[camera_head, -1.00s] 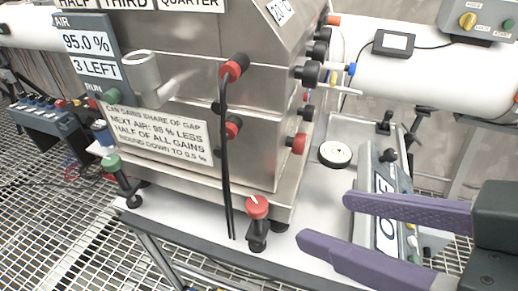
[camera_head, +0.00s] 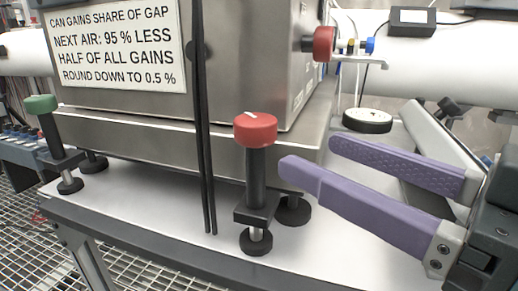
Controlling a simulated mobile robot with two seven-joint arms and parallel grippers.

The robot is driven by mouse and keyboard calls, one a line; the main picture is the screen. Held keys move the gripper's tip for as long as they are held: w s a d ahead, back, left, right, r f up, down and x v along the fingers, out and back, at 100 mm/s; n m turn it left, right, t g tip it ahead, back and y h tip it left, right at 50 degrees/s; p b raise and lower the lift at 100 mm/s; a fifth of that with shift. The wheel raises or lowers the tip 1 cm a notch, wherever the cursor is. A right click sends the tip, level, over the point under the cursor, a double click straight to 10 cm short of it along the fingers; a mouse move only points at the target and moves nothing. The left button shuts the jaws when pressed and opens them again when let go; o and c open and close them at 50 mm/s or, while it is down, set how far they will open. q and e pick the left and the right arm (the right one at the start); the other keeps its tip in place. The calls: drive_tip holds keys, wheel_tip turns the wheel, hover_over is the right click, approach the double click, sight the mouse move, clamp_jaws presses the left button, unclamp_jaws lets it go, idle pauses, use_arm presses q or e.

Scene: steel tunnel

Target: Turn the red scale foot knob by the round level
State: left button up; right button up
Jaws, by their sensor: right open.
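The red scale foot knob (camera_head: 255,130) tops a black threaded foot at the front right corner of the steel box; a pale mark shows on its top. My right gripper (camera_head: 308,157) comes in from the right with two purple fingers, open and empty. Its nearer fingertip is just right of the knob's black stem, apart from it in the picture. The round level (camera_head: 367,121), a white-topped black disc, sits on the white table behind the fingers. My left gripper is out of view.
A green foot knob (camera_head: 40,104) stands at the box's front left corner. Black cables (camera_head: 201,120) hang in front of the steel box (camera_head: 240,60), left of the red knob. Another red knob (camera_head: 324,43) sticks out from the box's right side. The white tabletop (camera_head: 140,205) is clear in front.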

sight(264, 137)
drive_tip(key=p+x, duration=0.1)
drive_tip(key=x, duration=0.8)
drive_tip(key=shift+a+r, duration=0.1)
drive_tip(key=shift+a, duration=0.1)
clamp_jaws()
drive_tip(key=m+t+h+p, duration=0.1)
drive_tip(key=p, duration=0.1)
drive_tip(key=m+t+h+p, duration=0.1)
drive_tip(key=m+h+p, duration=0.1)
drive_tip(key=shift+r+t+p, duration=0.25)
drive_tip(key=shift+t+p, duration=0.05)
drive_tip(key=shift+f+m+t+h+p, duration=0.2)
drive_tip(key=shift+m+t+h+p, duration=0.3)
drive_tip(key=shift+h, duration=0.6)
drive_tip(key=shift+f, duration=0.1)
